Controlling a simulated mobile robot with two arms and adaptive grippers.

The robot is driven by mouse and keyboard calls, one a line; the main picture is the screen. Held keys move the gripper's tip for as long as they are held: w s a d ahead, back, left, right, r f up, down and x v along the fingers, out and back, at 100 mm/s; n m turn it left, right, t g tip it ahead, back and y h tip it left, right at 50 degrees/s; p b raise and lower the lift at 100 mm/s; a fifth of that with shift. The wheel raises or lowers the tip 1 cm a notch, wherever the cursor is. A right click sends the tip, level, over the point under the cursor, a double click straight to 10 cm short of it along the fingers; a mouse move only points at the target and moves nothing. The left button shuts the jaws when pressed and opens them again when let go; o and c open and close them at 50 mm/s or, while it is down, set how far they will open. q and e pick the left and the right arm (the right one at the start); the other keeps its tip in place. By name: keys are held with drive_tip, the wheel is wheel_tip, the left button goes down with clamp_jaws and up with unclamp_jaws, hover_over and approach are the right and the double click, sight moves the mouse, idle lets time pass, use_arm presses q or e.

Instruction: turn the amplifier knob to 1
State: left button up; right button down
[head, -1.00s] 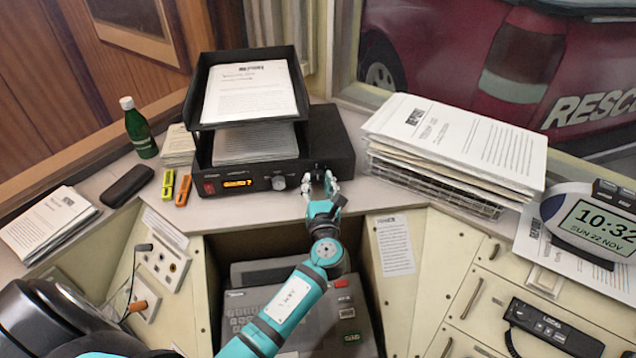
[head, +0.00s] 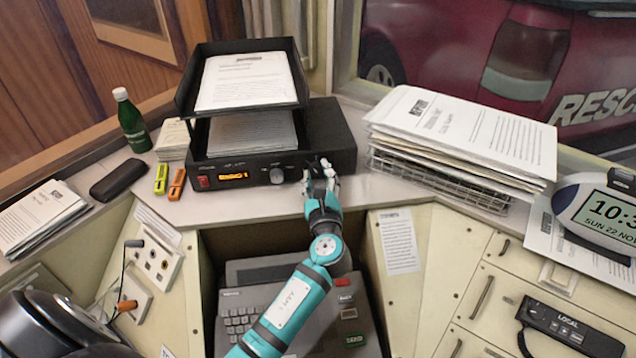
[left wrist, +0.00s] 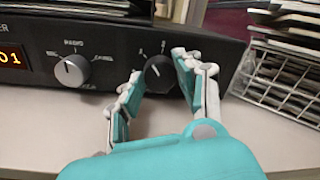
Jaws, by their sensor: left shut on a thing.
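The amplifier (head: 340,140) is a black box on the counter, under the black paper tray. Its front has a lit orange display (head: 233,177) that appears to end in 1, and a silver knob (head: 277,176). My left gripper (head: 318,168) is at the right part of the front panel. In the left wrist view its fingers (left wrist: 157,76) are closed on either side of a black knob (left wrist: 158,72); the silver knob (left wrist: 71,71) stands apart to the left. The black knob is mostly hidden in the head view. My right gripper is not in view.
The two-level paper tray (head: 186,100) stands on the amplifier. A paper stack (head: 450,125) on a wire rack is close to the right. Two markers, a black case (head: 118,180) and a green bottle (head: 131,122) stand or lie left. A keyboard machine (head: 290,290) sits below.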

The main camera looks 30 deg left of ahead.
use_arm(q)
drive_tip(key=shift+n+b, duration=0.95)
drive_tip(key=shift+n, duration=0.45)
drive_tip(key=o, duration=1.1)
drive_tip(key=shift+o, duration=0.2)
drive_tip(key=shift+s+d+f, duration=0.1)
drive_tip(key=shift+s+d, duration=0.2)
drive_tip(key=shift+s, duration=0.1)
drive_tip(key=v, duration=1.1)
